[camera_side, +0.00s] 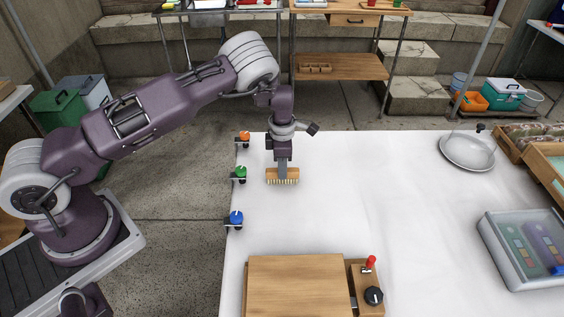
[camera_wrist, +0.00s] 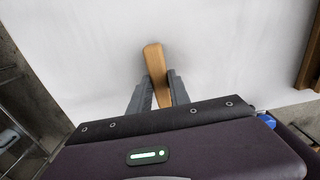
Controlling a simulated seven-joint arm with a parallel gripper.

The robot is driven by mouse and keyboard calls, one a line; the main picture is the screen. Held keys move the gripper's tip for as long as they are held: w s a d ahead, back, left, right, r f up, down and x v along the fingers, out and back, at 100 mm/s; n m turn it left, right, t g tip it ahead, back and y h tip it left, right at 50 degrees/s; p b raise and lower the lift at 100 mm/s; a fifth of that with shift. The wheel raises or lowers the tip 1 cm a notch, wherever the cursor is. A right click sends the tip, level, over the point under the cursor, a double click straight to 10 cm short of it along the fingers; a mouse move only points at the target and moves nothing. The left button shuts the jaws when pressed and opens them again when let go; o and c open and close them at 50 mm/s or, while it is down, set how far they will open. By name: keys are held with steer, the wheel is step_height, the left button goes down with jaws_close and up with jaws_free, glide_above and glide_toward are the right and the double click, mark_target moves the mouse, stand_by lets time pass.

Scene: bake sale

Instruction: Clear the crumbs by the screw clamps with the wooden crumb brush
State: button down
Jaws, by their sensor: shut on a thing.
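My gripper (camera_side: 282,163) is shut on the wooden crumb brush (camera_side: 282,174). The brush is upright with its pale bristles down, at or just above the white tabletop; I cannot tell if they touch. In the wrist view, the brush (camera_wrist: 154,58) shows as a tan wooden piece between the two grey fingers of my gripper (camera_wrist: 160,80). Three screw clamps sit along the table's left edge: orange (camera_side: 244,138), green (camera_side: 240,173) and blue (camera_side: 236,218). The brush is right of the green clamp, apart from it. I cannot make out any crumbs in either view.
The white table's middle (camera_side: 370,200) is clear.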

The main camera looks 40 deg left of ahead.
steer(key=shift+s+d, duration=4.4)
steer(key=shift+w+a, duration=5.65)
steer(key=shift+a, duration=0.05)
step_height(320, 180, up, 8)
steer(key=shift+r, duration=0.15)
steer(key=shift+d, duration=0.1)
